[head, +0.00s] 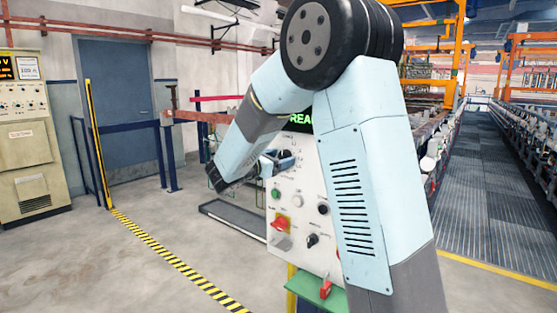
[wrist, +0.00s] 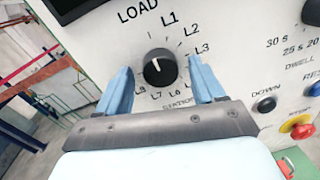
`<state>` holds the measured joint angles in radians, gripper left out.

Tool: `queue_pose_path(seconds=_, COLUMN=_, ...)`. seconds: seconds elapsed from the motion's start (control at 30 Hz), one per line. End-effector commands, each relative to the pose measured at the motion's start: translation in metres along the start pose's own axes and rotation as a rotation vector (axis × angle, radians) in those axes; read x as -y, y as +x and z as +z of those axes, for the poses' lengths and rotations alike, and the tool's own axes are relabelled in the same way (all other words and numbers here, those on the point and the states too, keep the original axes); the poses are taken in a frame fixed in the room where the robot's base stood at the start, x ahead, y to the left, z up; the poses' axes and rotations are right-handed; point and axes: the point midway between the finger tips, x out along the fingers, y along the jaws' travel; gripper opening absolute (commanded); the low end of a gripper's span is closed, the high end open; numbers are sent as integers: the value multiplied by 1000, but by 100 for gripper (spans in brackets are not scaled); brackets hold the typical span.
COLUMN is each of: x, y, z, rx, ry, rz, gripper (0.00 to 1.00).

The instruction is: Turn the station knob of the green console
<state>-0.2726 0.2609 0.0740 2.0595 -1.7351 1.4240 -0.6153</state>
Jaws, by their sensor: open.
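The station knob (wrist: 160,69) is round and black, with a short white mark on its face, on the white panel of the console (wrist: 228,40). Labels LOAD, L1, L2, L3 and more ring it; the exact setting is hard to read. My gripper (wrist: 159,64) is open, with one blue finger to each side of the knob in the wrist view. I cannot tell whether either finger touches it. In the head view the console (head: 300,215) stands partly behind my arm on a green base (head: 315,290); my gripper (head: 284,155) is at its upper panel.
A beige cabinet (head: 28,130) stands at left. The floor left of the console is open, with a striped line (head: 170,260).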

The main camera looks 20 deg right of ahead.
Motion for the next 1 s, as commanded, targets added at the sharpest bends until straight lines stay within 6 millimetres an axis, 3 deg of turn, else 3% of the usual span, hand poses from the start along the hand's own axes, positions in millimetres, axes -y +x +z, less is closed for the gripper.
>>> queue_pose_path(seconds=0.1, x=0, y=0, z=0, rx=0, ry=0, rz=0, gripper=67)
queue_pose_path(seconds=0.67, x=0, y=0, z=0, rx=0, ry=0, rz=-1, gripper=14)
queue_pose_path(seconds=1.0, x=0, y=0, z=0, rx=-3, ry=46, rz=-1, gripper=12)
